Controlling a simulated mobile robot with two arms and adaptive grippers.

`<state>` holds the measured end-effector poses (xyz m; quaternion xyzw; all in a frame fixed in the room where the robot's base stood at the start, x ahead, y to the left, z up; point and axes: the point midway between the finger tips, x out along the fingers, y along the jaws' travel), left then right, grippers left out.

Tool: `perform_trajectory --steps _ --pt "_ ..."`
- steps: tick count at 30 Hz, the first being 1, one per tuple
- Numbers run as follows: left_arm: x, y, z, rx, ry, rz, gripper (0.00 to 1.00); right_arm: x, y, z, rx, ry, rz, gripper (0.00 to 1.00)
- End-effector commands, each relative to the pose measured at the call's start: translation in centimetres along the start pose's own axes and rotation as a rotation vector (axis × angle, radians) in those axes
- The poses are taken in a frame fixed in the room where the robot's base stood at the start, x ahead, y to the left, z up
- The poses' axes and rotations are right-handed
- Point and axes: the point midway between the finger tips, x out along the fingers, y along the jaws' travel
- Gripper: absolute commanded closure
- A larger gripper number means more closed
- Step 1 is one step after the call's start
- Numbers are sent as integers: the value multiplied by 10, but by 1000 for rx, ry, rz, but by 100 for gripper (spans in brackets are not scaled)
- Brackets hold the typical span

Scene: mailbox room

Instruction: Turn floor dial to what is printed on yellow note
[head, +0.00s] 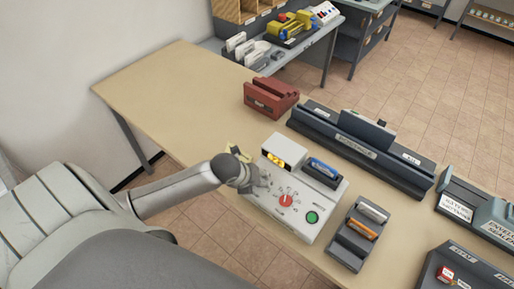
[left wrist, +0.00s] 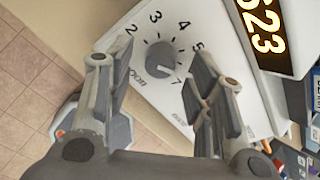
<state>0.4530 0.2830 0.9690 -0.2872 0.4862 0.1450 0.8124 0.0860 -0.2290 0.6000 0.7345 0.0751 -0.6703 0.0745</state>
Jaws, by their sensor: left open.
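The floor dial is a grey round knob (left wrist: 160,58) on a white panel in the left wrist view, ringed by black numbers including 2, 3, 4, 5 and 7. My left gripper (head: 258,183) is open at the box's left side. In the left wrist view its fingers (left wrist: 158,88) stand apart, one toward each side of the knob, with nothing between them. A pale yellow piece, possibly the note (head: 234,149), shows behind the gripper; its print is unreadable.
The box also bears a red knob (head: 286,200), a green button (head: 312,217) and a lit amber display (head: 276,155), partly reading 623 close up. A small grey rack (head: 345,250) and a long dark grey unit (head: 335,143) stand to the right. The tabletop (head: 165,85) is clear at far left.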

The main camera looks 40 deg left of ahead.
Motion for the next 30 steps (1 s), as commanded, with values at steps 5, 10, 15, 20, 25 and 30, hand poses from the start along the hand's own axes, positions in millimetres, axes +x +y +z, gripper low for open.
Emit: perform_trajectory --steps 5,10,15,20,25,30 --pt "11 -1 -1 -1 1 -1 51 -3 1 0 0 0 1 68" --pt "14 0 -1 1 1 0 51 -3 5 1 -2 -1 5 68" --pt "14 0 -1 1 1 0 51 -3 8 1 -4 -2 10 68" --pt "14 0 -1 1 1 0 72 -3 9 1 -4 -2 10 68" --pt "13 0 -1 1 1 0 94 -3 9 1 -4 -2 10 68" --pt "13 0 -1 -4 1 0 97 -3 9 1 -4 -1 10 68"
